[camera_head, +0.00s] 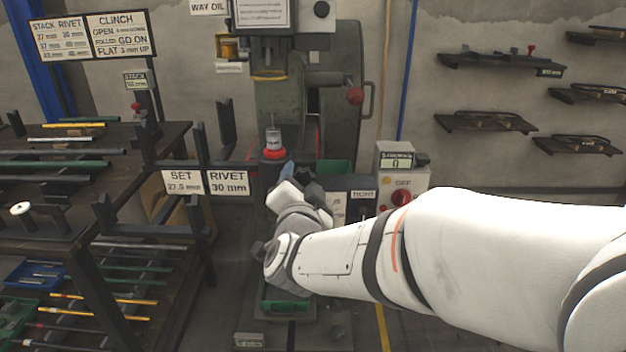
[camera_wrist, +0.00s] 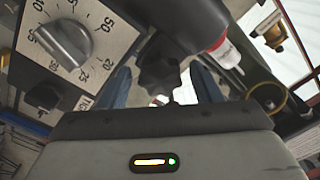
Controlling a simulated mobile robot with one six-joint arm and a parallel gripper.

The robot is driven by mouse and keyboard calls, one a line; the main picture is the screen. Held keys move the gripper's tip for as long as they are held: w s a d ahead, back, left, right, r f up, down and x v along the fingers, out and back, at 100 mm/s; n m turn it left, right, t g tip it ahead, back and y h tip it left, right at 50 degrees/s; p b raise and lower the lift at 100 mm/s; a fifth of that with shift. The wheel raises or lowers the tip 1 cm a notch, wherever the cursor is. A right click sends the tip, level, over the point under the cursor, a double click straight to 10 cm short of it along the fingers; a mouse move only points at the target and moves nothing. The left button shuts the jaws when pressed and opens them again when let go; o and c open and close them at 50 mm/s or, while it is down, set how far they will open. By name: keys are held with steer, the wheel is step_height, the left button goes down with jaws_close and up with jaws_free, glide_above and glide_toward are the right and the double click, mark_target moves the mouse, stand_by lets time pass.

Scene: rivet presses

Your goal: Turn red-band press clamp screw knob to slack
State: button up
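The press (camera_head: 283,100) stands upright at the back, grey-green, with a red band (camera_head: 274,154) low at its front. My gripper (camera_head: 287,178) is in front of it, with blue-tinted fingers; the head view mostly hides what lies beyond it. In the wrist view a black lobed knob (camera_wrist: 160,74) lies between the two spread fingers of my gripper (camera_wrist: 162,88). Gaps show on both sides of the knob, and I see no contact. Beside it is a grey dial (camera_wrist: 66,42) on a numbered plate (camera_wrist: 108,18). A label reading TIGHT (camera_head: 363,195) is right of my gripper.
A control box with a red OFF knob (camera_head: 401,197) stands to the right, close to my arm. A SET and RIVET sign (camera_head: 206,182) and dark racks with rods (camera_head: 75,150) are on the left. A dark cylindrical part (camera_wrist: 190,22) is close above the fingers in the wrist view.

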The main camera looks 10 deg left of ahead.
steer(key=c, duration=0.9)
steer(key=shift+c, duration=0.2)
